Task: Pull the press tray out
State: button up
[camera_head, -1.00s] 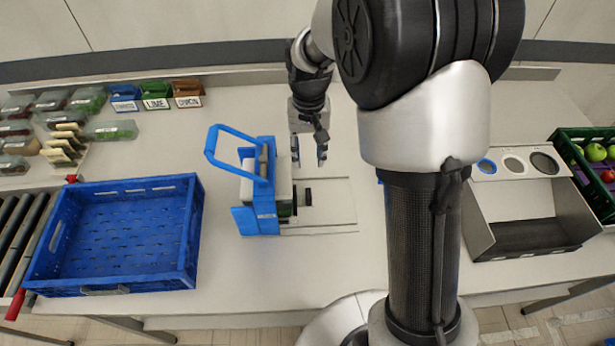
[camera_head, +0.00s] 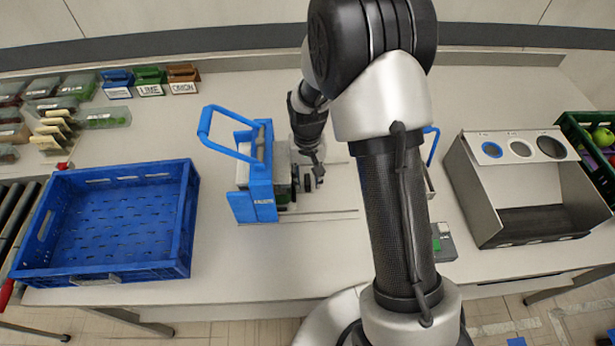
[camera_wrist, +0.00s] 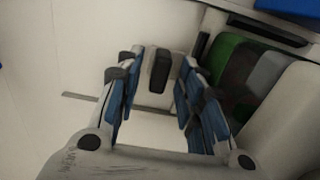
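The blue press (camera_head: 262,205) with its raised looped blue lever stands on the worktop in the middle. Its press tray is mostly hidden inside the press. A short black knob (camera_wrist: 158,70) at the tray's front side shows in the wrist view. My gripper (camera_head: 312,182) is low at the press's right side, close to the knob. In the wrist view my gripper (camera_wrist: 158,92) is open, with blue-padded fingers either side of the knob and gaps on both sides. I cannot tell how deep the knob sits between the fingers.
A blue crate (camera_head: 188,225) stands left of the press, beside rollers (camera_head: 12,225). Labelled bins (camera_head: 150,82) line the back left. A metal bin with three holes (camera_head: 475,205) stands right. A small box with a green button (camera_head: 440,243) is partly behind my arm.

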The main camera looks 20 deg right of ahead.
jog(key=shift+c, duration=0.2)
grip_shut()
dwell(0.3)
dwell(0.3)
